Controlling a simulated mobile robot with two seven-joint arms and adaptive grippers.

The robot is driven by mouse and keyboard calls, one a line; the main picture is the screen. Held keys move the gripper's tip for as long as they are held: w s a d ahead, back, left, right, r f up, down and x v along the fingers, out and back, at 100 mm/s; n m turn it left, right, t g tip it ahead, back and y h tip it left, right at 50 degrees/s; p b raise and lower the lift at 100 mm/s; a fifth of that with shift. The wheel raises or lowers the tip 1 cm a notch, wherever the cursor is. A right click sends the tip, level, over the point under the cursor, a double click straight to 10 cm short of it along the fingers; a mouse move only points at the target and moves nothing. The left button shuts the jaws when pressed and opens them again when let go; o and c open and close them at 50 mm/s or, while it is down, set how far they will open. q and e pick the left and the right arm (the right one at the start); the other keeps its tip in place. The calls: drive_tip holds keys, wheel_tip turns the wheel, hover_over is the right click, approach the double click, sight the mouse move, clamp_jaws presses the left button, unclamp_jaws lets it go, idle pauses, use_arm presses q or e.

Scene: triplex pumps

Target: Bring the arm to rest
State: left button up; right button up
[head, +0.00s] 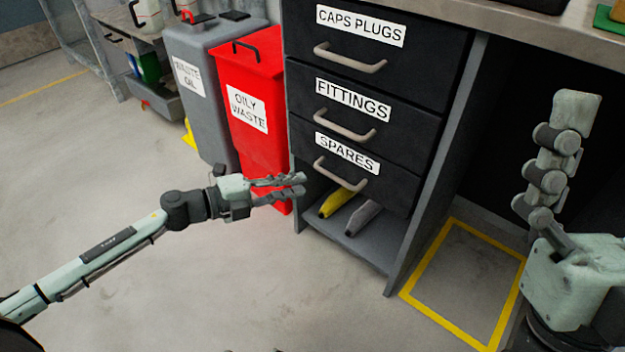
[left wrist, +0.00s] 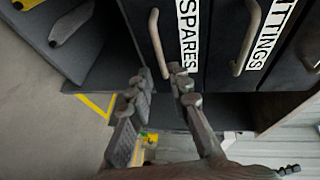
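My left arm reaches in from the left in the head view. Its gripper (head: 303,184) is empty, with its fingers apart, just in front of and left of the SPARES drawer (head: 365,181). In the left wrist view the two fingers (left wrist: 160,82) show a gap between them, with the SPARES drawer handle (left wrist: 157,42) beyond the tips. The SPARES drawer looks shut. My right arm (head: 558,165) is folded at the right side of the head view, and its gripper does not show.
The FITTINGS drawer (head: 345,123) and CAPS PLUGS drawer (head: 360,38) above look shut. A yellow object (head: 341,199) and a grey object (head: 362,217) lie on the shelf below. A red oily waste bin (head: 258,140) and grey waste oil bin (head: 204,110) stand left. Floor in front is clear.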

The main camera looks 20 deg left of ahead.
use_arm(q)
drive_tip(key=shift+s+a+r, duration=0.15)
drive_tip(key=shift+s+a, duration=0.3)
drive_tip(key=shift+d, duration=0.1)
